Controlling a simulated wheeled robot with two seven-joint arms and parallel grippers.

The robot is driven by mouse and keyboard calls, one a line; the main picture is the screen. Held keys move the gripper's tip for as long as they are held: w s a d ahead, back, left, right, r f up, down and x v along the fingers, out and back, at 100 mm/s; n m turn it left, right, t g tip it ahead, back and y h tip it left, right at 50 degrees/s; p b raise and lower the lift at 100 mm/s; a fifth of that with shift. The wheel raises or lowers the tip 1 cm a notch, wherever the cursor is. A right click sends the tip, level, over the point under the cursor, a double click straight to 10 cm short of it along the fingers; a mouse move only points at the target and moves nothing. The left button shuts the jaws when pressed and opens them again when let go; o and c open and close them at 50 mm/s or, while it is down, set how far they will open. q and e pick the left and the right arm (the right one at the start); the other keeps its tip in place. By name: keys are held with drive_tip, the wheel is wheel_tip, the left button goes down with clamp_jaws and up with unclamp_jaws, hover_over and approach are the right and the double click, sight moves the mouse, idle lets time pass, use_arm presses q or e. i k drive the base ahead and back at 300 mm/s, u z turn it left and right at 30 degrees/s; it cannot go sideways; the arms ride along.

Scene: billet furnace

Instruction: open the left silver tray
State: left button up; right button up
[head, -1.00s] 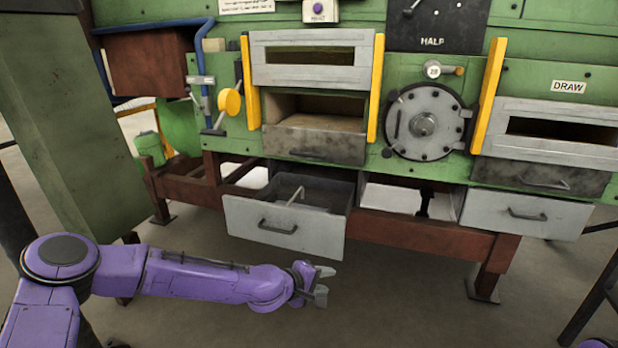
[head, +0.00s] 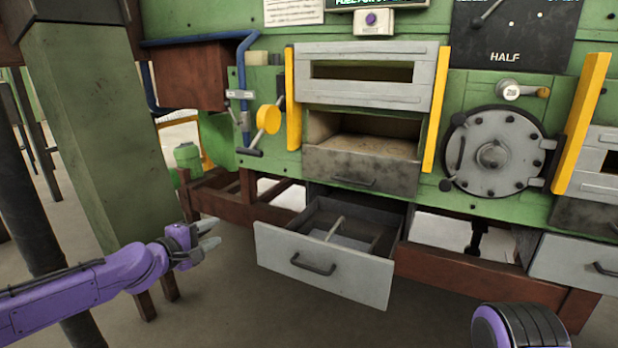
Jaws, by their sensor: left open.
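The left silver tray (head: 275,246) is a grey metal drawer under the furnace, and it stands pulled out with its inside showing. A bar or divider shows inside it. Its dark handle (head: 313,265) is on the front face. My left gripper (head: 210,235) is open and empty, to the left of the tray front and apart from it. My right gripper is not in view; a purple and black part of mine shows at the bottom right.
A second silver tray (head: 572,262) at the right is shut or nearly so. Above are a dark drawer (head: 340,168), an open chamber, yellow guide bars and a round hatch (head: 495,150). A green post (head: 85,125) stands at the left. Floor in front is clear.

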sight(389, 165)
drive_tip(key=z, duration=0.1)
drive_tip(key=i, duration=0.85)
drive_tip(key=z, duration=0.7)
